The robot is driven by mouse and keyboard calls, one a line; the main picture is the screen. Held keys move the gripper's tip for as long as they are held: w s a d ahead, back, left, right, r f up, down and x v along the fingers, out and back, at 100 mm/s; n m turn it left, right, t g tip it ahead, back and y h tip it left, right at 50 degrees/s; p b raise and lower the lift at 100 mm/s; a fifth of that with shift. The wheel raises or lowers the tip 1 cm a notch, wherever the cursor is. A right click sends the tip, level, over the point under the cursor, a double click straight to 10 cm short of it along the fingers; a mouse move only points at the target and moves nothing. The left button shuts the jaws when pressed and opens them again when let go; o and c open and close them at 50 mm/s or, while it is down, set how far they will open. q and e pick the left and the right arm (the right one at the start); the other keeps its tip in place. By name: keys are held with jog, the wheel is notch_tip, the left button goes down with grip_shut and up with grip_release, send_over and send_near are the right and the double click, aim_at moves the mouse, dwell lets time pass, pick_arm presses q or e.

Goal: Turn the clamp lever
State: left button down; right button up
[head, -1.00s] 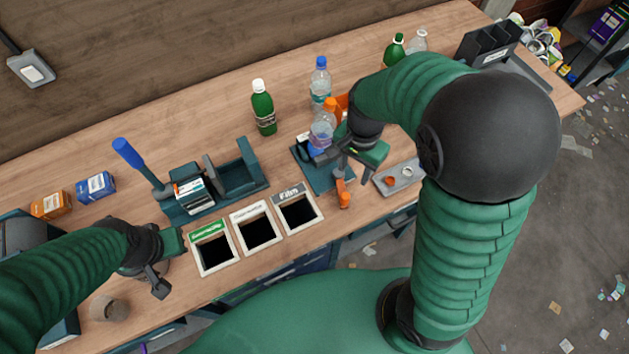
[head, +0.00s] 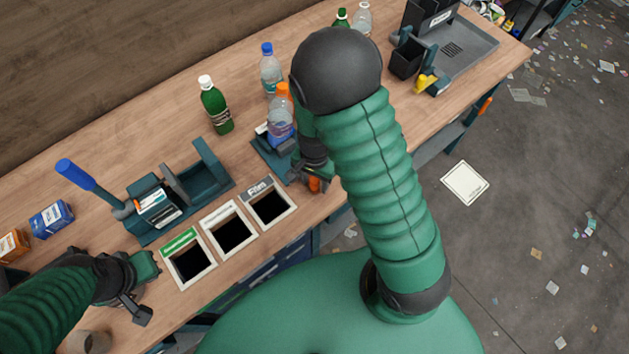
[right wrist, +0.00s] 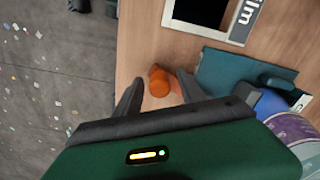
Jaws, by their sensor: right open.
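The clamp lever has an orange handle (head: 314,184), partly hidden by my right gripper in the head view. In the right wrist view the orange handle (right wrist: 158,78) shows between the two dark fingers. My right gripper (head: 304,176) is open around or just above it; I cannot tell if a finger touches it. The teal clamp base (head: 268,150) lies at the bench front, with a clear bottle with an orange cap (head: 281,122) on it. My left gripper (head: 146,288) is over the bench at the left, apart from the clamp; its jaw state is unclear.
Three framed bin openings, one marked Film (head: 258,188), lie left of the clamp. A green bottle (head: 216,108) and a blue-capped bottle (head: 270,70) stand behind. A teal press with a blue handle (head: 76,174) stands at left. A grey tray (head: 470,45) is at far right.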

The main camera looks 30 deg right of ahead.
jog(key=shift+c, duration=0.5)
grip_shut()
jog(key=shift+w, duration=0.1)
dwell(0.8)
